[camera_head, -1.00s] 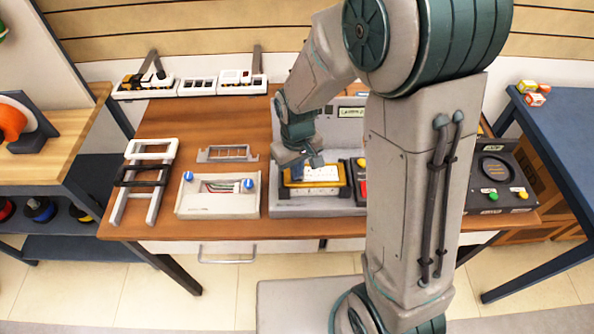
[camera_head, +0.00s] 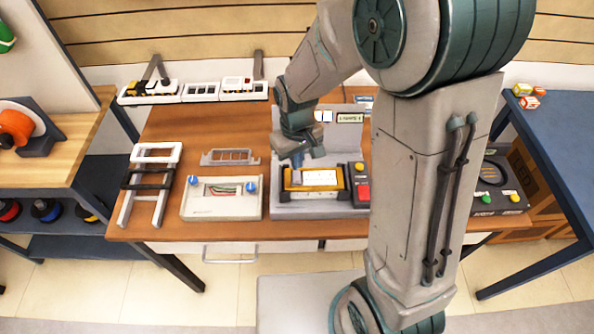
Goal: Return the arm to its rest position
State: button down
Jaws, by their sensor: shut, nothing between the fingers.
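My arm rises at the right of the view and bends down over the wooden table (camera_head: 195,140). My gripper (camera_head: 297,170) is shut and empty. It points down at the left end of a yellow-framed block with a white top (camera_head: 318,178), which sits in a grey machine (camera_head: 290,211). The gripper appears just above the block; I cannot tell whether it touches. My upper arm hides part of the machine's right side and the table behind it.
A white box with blue knobs (camera_head: 221,198) and a grey frame (camera_head: 229,157) lie left of the machine. Racks (camera_head: 144,190) stand at the table's left. White trays (camera_head: 210,92) line the back. A blue table (camera_head: 560,150) with small boxes is at right.

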jog(key=shift+r, duration=0.6)
jog(key=s+d+r+m+t, duration=0.3)
jog(key=s+d+r+m, duration=0.2)
jog(key=s+d+r, duration=0.7)
notch_tip(320, 180, up, 4)
jog(key=shift+s+f+m+t, duration=0.25)
jog(key=shift+s+m+t, duration=0.05)
jog(key=shift+s+t, duration=0.1)
dwell(0.3)
